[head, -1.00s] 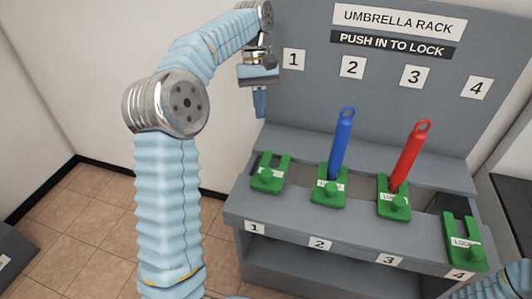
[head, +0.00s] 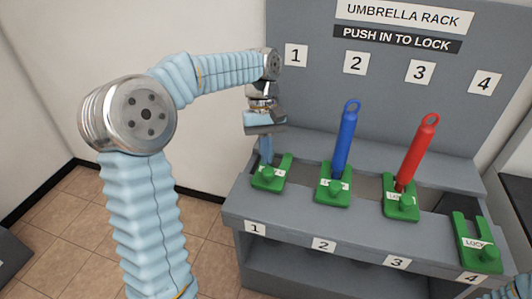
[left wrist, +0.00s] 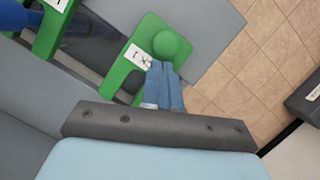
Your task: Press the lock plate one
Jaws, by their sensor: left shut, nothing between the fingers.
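The green lock plate one (head: 285,170) lies on the rack's ledge at the far left of the row, a fork shape with a round knob. It also shows in the left wrist view (left wrist: 119,72), with its knob and white label. My left gripper (head: 265,160) is shut and empty, pointing down at this plate. In the left wrist view its blue fingertips (left wrist: 162,66) are right at the knob's edge; I cannot tell whether they touch. My right gripper is out of view.
The grey umbrella rack (head: 300,217) holds a blue umbrella (head: 347,145) at slot 2 and a red umbrella (head: 417,152) at slot 3, each with a green plate. Plate four (head: 474,252) is at the right with no umbrella. Open tiled floor (head: 60,235) lies to the left.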

